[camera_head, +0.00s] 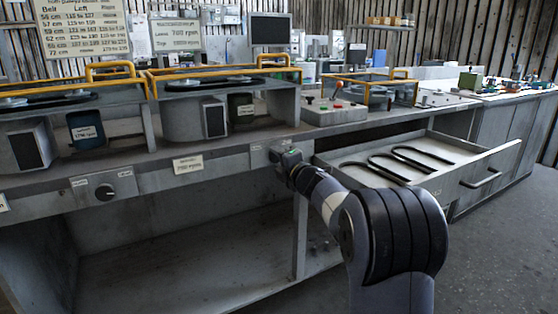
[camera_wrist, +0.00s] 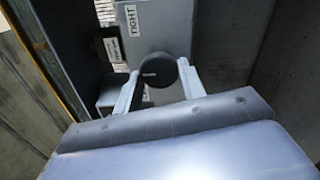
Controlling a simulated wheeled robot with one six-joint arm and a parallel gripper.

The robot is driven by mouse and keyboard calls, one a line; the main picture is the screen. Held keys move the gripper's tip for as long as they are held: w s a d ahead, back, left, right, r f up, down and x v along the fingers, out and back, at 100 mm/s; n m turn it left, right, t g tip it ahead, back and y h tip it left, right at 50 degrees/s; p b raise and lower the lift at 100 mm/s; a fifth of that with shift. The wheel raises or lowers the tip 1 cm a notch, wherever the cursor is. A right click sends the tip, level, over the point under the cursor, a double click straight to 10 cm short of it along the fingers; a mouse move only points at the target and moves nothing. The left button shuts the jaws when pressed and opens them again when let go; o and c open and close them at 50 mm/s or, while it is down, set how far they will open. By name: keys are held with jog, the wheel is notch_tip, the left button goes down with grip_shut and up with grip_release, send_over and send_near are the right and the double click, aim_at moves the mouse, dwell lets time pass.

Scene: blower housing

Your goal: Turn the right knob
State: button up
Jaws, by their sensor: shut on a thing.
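The right knob (camera_wrist: 157,70) is a round black dial on a grey panel (camera_wrist: 166,22), seen in the wrist view. My gripper (camera_wrist: 159,80) has one pale finger on each side of the knob and is shut on it. In the head view my gripper (camera_head: 286,160) is at the right end of the bench front, and it hides the knob there. A small white label reading "TIGHT" (camera_wrist: 131,19) is on the panel beside the knob. How far the knob is turned cannot be told clearly.
A second black knob (camera_head: 105,192) sits on the left panel of the bench front. An open drawer (camera_head: 460,171) with dark curved belts lies just right of my arm. Orange-railed blower housings (camera_head: 230,98) and a control box (camera_head: 333,111) stand on the bench.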

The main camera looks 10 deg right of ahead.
jog(key=o, duration=1)
jog(key=shift+c, duration=0.2)
jog(key=p+v, duration=0.1)
jog(key=v, duration=0.9)
jog(key=shift+s, duration=0.4)
jog(key=shift+w, duration=0.15)
jog(key=b+x, duration=0.1)
jog(key=x, duration=0.9)
jog(key=shift+w, duration=0.3)
jog(key=shift+s, duration=0.15)
